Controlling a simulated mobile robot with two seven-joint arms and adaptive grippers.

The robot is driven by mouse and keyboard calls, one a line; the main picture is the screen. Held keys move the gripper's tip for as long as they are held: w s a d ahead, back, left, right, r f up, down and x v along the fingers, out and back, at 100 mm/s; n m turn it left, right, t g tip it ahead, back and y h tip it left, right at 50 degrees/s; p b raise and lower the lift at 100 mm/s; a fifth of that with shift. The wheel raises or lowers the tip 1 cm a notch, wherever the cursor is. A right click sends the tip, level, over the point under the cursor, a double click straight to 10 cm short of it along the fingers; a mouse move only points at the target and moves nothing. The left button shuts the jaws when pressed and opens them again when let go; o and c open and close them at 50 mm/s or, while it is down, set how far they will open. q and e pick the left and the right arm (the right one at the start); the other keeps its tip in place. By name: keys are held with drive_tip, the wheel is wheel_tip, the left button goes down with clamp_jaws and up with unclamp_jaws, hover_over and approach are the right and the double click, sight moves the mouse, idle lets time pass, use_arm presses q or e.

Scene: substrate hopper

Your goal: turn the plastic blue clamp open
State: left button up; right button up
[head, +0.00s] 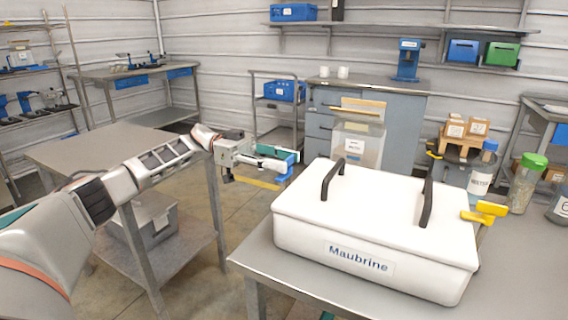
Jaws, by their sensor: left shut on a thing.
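My left gripper (280,161) reaches in from the left and is past the left edge of the front table, just left of the white box. It is shut on a small blue piece (284,170), which looks like the plastic blue clamp. The fingers cover much of it, so I cannot tell its exact shape or how far it is turned. A teal part shows beside it at the fingertips. The large white lidded box (400,215), marked "Maubrine", has two black handles and stands on the front table. My right gripper is not in view.
A yellow handle (485,212) sits at the box's right side. A green-capped jar (527,183) and a white container (481,178) stand behind it. The grey front table (257,258) has its left edge near my arm. Another grey table (95,152) stands left.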

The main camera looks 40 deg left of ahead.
use_arm(q)
drive_tip(key=shift+d, duration=0.1)
drive_tip(key=o, duration=1.1)
drive_tip(key=shift+v, duration=6)
drive_tip(key=shift+r, duration=0.1)
